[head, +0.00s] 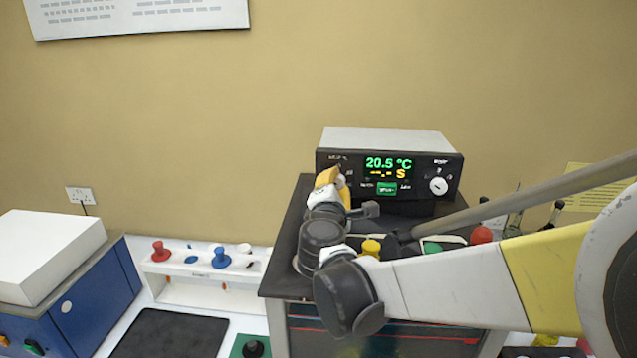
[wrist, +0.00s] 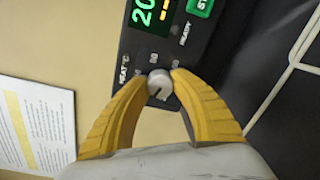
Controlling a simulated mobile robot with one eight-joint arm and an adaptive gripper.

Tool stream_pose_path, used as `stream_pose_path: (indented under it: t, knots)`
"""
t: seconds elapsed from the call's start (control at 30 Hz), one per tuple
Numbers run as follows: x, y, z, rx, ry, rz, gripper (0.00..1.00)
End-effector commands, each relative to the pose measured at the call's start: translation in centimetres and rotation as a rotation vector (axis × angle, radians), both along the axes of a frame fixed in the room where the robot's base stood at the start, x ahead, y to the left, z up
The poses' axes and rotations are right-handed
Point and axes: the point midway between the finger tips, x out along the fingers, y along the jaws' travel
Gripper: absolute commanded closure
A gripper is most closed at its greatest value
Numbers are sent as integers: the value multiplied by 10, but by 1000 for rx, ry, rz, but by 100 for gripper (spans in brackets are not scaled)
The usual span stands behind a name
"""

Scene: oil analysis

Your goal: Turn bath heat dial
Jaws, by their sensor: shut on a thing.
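The bath controller (head: 390,141) is a box with a white top and black front, standing on a dark cabinet. Its display (head: 388,167) reads 20.5 °C in green, with yellow dashes and an S below. The heat dial (wrist: 159,84) is a small round silver knob with a dark pointer line, beside the label "HEAT °C". My gripper (wrist: 160,79) is shut on this dial, one yellow fingertip on each side. In the head view my gripper (head: 335,182) is at the left end of the controller's front and hides the dial.
A white knob (head: 438,186) and a green button (head: 387,188) are on the same panel. Bottles (head: 513,224) stand right, behind my arm. A rack with red and blue knobs (head: 221,258) and a blue device (head: 75,305) are at left.

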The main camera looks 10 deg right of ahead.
Motion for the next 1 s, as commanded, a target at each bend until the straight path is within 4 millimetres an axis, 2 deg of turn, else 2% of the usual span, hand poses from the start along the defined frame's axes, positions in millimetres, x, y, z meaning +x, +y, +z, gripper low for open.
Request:
stream_pose_path:
  t: [1.0]
  knots:
    - [0,-1,1,877,-285,2,100]
